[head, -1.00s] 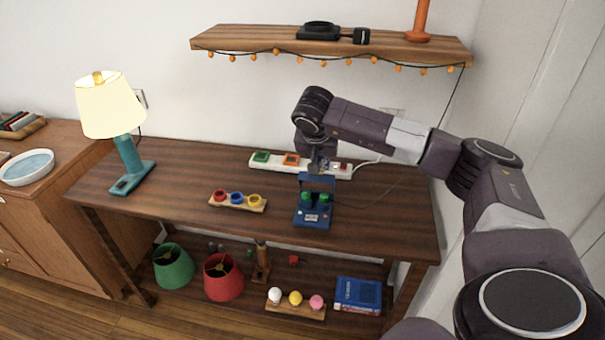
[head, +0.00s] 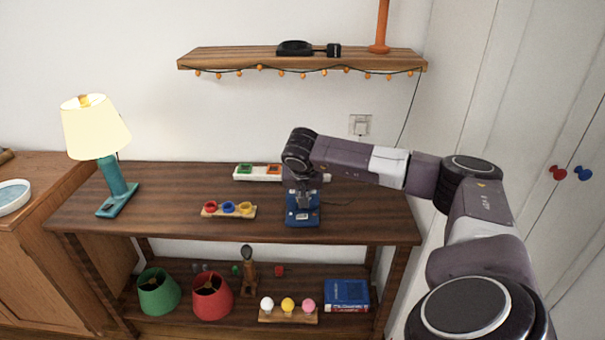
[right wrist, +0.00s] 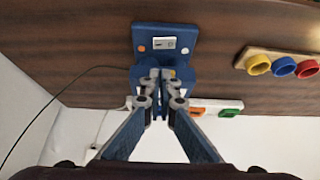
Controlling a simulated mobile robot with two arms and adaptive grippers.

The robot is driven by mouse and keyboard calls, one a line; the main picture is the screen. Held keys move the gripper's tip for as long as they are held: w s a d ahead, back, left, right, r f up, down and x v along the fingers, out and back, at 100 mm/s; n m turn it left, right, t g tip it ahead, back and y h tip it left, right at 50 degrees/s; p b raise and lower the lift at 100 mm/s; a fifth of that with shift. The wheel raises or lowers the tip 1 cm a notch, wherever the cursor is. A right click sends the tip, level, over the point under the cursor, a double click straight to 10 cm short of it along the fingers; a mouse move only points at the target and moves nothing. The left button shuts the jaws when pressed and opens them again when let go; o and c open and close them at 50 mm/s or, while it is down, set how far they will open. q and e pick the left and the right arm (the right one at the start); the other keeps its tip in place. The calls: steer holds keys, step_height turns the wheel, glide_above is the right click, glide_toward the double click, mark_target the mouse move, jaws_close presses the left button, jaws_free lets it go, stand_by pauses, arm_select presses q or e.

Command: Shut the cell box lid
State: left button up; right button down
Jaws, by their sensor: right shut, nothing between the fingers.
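The blue cell box (head: 302,220) stands on the wooden table, with its labelled front panel towards me. It also shows in the right wrist view (right wrist: 183,31), with a pale display and an orange button. My right gripper (head: 303,205) is shut and empty, pointing down at the rear part of the box. In the right wrist view its fingertips (right wrist: 162,73) are together over the blue part behind the panel. The fingers hide most of the lid and the cells, so I cannot tell the lid's exact angle or whether they touch it. My left gripper is out of view.
A power strip (head: 257,173) lies behind the box, and a cable runs to its right. A wooden holder with coloured rings (head: 229,211) stands to its left. A lamp (head: 97,128) stands further left. A wall shelf (head: 230,62) hangs above. The table's right end is clear.

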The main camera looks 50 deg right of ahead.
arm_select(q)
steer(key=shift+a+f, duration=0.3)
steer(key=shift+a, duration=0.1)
arm_select(e)
steer(key=shift+s+a+f, duration=0.3)
steer(key=shift+a+f, duration=0.05)
steer(key=shift+f, duration=0.2)
steer(key=shift+f, duration=0.1)
steer(key=shift+w+d, duration=0.4)
steer(key=shift+d, duration=0.1)
step_height(320, 180, up, 4)
steer(key=p, duration=0.3)
arm_select(q)
steer(key=b, duration=0.3)
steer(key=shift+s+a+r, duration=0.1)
arm_select(e)
steer(key=s+a+f, duration=0.3)
steer(key=s+a, duration=0.3)
steer(key=a, duration=0.1)
